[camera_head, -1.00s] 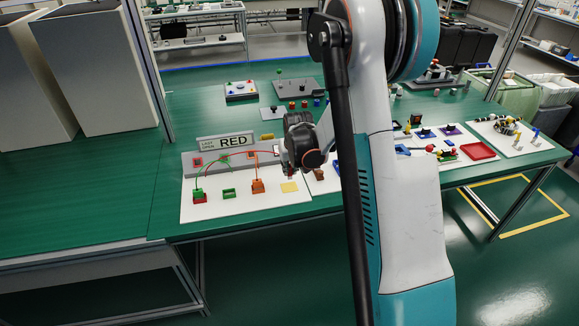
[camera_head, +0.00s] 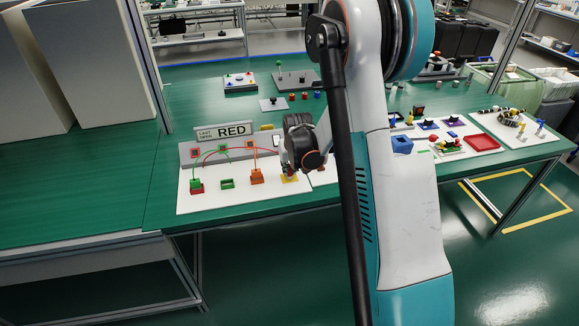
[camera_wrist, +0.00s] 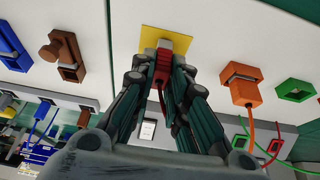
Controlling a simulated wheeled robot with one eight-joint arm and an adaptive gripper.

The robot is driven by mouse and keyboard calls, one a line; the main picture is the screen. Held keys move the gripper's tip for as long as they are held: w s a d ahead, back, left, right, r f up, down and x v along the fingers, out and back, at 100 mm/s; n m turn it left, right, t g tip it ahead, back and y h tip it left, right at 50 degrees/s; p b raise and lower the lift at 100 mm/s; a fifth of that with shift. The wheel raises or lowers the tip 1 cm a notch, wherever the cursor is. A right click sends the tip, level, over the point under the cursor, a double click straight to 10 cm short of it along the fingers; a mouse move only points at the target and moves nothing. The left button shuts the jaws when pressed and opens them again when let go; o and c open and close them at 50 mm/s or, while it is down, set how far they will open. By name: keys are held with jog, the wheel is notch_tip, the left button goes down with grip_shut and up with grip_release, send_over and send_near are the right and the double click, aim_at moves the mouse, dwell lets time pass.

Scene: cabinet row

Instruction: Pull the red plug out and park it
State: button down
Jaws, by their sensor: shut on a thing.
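My gripper (camera_wrist: 160,78) is shut on the red plug (camera_wrist: 160,72), with the plug's grey end pointing at the yellow square (camera_wrist: 149,38) on the white board. In the head view my gripper (camera_head: 288,168) is at the yellow square (camera_head: 289,179), in front of the grey socket panel (camera_head: 187,158). I cannot tell whether the plug touches the square. The red cable (camera_wrist: 271,154) shows in the wrist view.
An orange plug (camera_head: 256,176) stands in its holder left of my gripper. Beyond it are an empty green holder (camera_head: 227,184) and a green plug (camera_head: 196,183) on a red base. In the wrist view a brown plug (camera_wrist: 65,57) and a blue one (camera_wrist: 12,46) stand to the left.

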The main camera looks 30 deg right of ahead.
jog(key=c, duration=1.5)
grip_release()
